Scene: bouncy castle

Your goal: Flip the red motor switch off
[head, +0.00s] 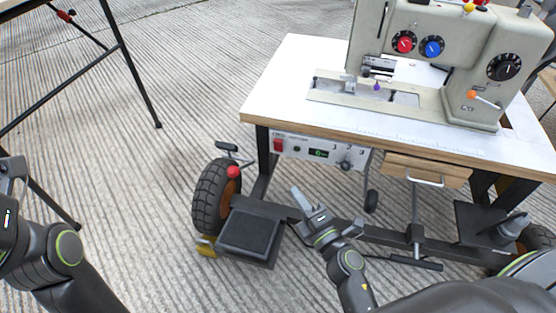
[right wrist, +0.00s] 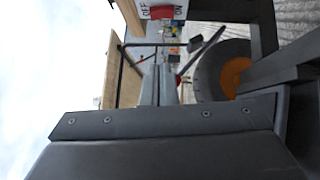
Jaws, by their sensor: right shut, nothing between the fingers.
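The red motor switch (head: 278,146) is at the left end of a pale control box (head: 320,150) under the sewing table's front edge. In the right wrist view the red switch (right wrist: 162,11) shows at the top edge, partly cut off, between the labels OFF and ON. My right gripper (head: 297,191) is shut and empty, below the box and apart from the switch. Its closed fingers (right wrist: 157,85) point toward the box in the right wrist view. My left gripper (head: 12,168) is at the left edge, mostly cut off.
A sewing machine (head: 430,60) stands on the white tabletop (head: 290,75). A black pedal (head: 250,232) and a wheel (head: 212,195) are below left of the box. A wooden drawer (head: 425,170) hangs to its right.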

